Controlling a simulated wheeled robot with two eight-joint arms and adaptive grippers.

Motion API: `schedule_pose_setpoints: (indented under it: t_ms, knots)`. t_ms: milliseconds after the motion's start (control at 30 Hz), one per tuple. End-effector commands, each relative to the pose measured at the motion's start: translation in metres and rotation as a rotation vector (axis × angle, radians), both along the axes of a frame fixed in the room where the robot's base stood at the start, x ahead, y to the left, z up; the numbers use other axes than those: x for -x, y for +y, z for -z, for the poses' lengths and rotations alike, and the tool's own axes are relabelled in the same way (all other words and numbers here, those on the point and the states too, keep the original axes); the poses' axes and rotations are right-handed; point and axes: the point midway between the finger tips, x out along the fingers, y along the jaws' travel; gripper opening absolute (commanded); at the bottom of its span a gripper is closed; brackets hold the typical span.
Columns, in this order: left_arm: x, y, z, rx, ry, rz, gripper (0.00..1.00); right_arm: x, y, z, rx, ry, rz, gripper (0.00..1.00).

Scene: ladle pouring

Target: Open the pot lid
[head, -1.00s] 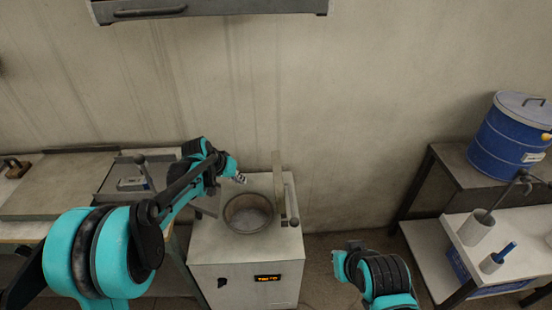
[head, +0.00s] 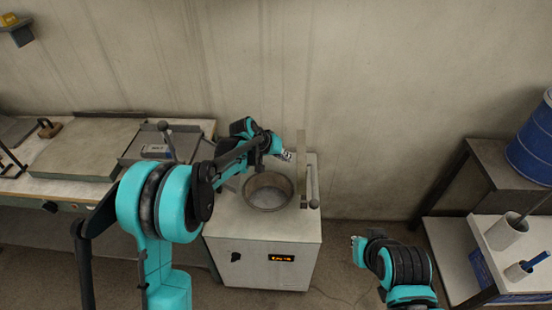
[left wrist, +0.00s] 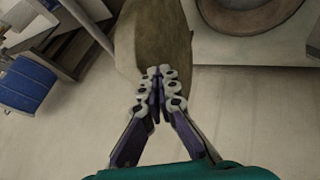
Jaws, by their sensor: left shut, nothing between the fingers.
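The pot (head: 268,191) is a round dark metal opening in the top of a white machine (head: 262,240), and it stands uncovered. A tall pale slab, seemingly the lid seen edge-on (head: 301,165), stands upright at the pot's right side. My left gripper (head: 287,156) is above the pot's far edge, close to the slab's left side. In the left wrist view its fingers (left wrist: 160,76) are together and empty, in front of a brown panel, apparently the lid (left wrist: 165,38); contact is unclear. My right gripper (head: 357,246) is right of the machine, its fingers too small to judge.
A grey rod (head: 314,187) stands at the machine's right edge. A workbench (head: 75,170) with a flat board is on the left. On the right are a blue drum (head: 532,148) and a white stand (head: 522,250) with cups. Floor shows between machine and stand.

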Motion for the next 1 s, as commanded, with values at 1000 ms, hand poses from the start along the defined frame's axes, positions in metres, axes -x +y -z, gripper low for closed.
schedule_pose_setpoints:
  t_ms: [1000]
  knots:
    - [0.000,-0.065,-0.011,-0.001,0.000,0.000,0.00,0.000,0.000,-0.008,0.000,0.000,0.000,0.00]
